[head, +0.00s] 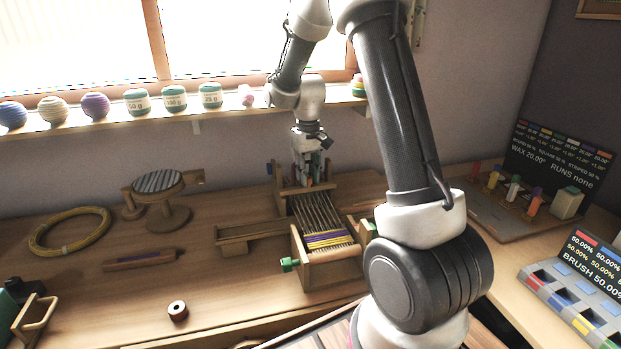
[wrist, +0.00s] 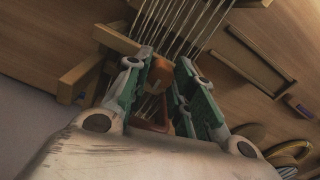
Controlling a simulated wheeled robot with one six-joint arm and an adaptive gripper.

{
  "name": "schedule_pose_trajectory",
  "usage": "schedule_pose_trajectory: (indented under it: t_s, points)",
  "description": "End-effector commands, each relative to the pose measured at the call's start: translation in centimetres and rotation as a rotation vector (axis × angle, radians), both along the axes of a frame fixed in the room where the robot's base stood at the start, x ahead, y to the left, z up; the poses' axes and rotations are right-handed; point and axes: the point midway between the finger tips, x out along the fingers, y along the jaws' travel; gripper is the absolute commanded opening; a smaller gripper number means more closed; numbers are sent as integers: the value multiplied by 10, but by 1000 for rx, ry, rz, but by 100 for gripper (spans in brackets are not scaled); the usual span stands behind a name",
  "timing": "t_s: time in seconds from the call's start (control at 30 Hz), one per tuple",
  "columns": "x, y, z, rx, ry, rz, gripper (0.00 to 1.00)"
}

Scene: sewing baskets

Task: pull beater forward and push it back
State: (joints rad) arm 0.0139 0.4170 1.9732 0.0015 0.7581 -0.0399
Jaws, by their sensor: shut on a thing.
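A small wooden table loom (head: 333,272) stands on the bench, with pale warp threads (head: 316,211) and a purple and yellow woven band at its front. My gripper (head: 311,172) is at the loom's back part, pointing down. In the wrist view my gripper (wrist: 165,90) has its green-padded fingers either side of an orange-brown block (wrist: 174,73), shut on what appears to be the beater. The warp threads (wrist: 185,22) run away from it. Much of the beater is hidden by the fingers.
A wooden side tray (head: 247,236) is left of the loom. A shuttle (head: 142,259), a hoop of yellow cord (head: 70,232) and a spool (head: 178,310) lie farther left. A shelf (head: 196,114) with yarn balls runs behind. A rack with signboard (head: 560,160) stands right.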

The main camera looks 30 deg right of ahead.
Motion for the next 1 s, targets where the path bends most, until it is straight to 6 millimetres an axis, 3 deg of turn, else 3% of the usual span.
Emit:
schedule_pose_trajectory:
  t_s: [0.13, 0.17, 0.3, 0.67, 0.77, 1.0]
  points:
    - [4, -1, 1, -3, -12, 1, 0]
    - [4, -1, 2, -3, -13, 1, 26]
    - [4, -1, 1, -2, -12, 1, 48]
    - [2, -1, 6, -2, -9, 0, 48]
    - [3, -1, 20, -2, -12, 0, 48]
    - [3, -1, 73, -2, -14, 0, 48]
